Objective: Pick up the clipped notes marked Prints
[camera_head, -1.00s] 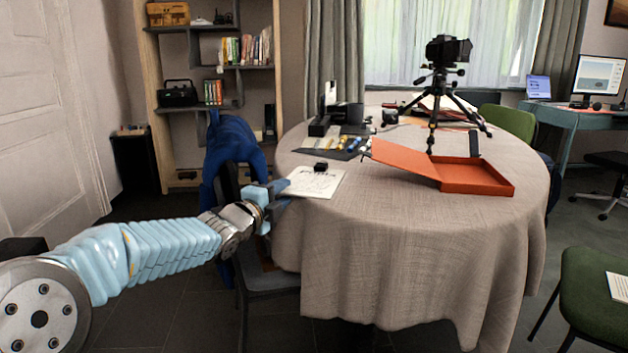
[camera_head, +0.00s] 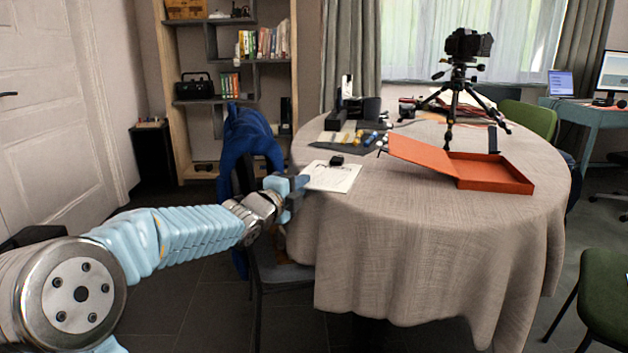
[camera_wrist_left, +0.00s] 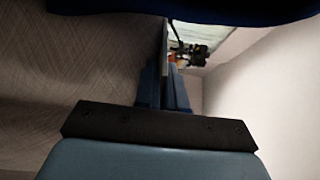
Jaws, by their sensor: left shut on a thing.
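The clipped notes (camera_head: 332,179) are a pale sheet or thin stack with dark marks, at the left edge of the round table. The lettering is too small to read. A small black clip (camera_head: 337,160) sits at their far edge. My left gripper (camera_head: 300,183) is at their left edge and is shut on them. In the left wrist view, the blue fingers (camera_wrist_left: 167,82) close around a thin edge, seen nearly edge-on. I cannot tell whether the notes are lifted off the cloth. My right gripper is not in view.
An open orange box (camera_head: 490,178) lies on the tablecloth (camera_head: 420,235) to the right. A camera on a tripod (camera_head: 452,100) stands behind it. A dark mat (camera_head: 345,147) with small items lies behind the notes. A chair with blue cloth (camera_head: 248,140) stands close left of the table.

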